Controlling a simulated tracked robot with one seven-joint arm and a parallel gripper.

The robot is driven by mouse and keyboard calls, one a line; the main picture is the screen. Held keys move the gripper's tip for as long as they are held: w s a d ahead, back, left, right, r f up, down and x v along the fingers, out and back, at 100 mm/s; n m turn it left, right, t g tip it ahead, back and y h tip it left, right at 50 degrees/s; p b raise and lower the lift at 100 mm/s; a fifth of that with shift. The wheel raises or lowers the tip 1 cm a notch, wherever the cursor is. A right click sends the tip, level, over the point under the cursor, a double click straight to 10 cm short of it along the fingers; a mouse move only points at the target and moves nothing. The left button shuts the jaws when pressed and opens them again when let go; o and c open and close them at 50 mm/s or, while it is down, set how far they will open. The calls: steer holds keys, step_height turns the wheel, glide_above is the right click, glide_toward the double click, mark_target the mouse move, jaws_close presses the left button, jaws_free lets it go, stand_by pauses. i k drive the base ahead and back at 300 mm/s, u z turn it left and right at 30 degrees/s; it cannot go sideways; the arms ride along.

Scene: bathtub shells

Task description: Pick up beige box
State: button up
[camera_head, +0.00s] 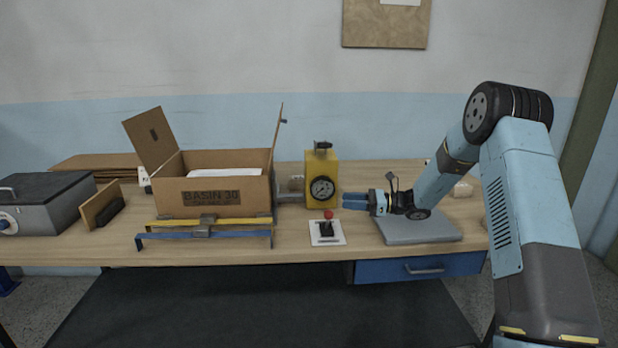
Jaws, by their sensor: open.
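An open brown-beige cardboard box (228,197) marked "BASIN 30" stands on the workbench at the left, with its side flaps raised and something white inside. A small pale beige object (462,189) lies behind my arm at the right; its shape is too small to make out. My gripper (352,201) is open and points left, in front of the yellow gauge unit and to the right of the cardboard box. It is apart from the cardboard box, and nothing shows between its fingers.
A yellow unit with a dial (322,178) stands behind my gripper. A red-knobbed lever (327,228) on a white plate is in front. Yellow and blue rails (205,226) run before the cardboard box. A grey plate (418,229) lies under my wrist. A grey case (42,203) stands far left.

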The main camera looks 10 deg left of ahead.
mark_target(296, 182)
steer(key=i, duration=1.55)
steer(key=u, duration=0.65)
steer(key=k, duration=0.2)
steer(key=z, duration=0.2)
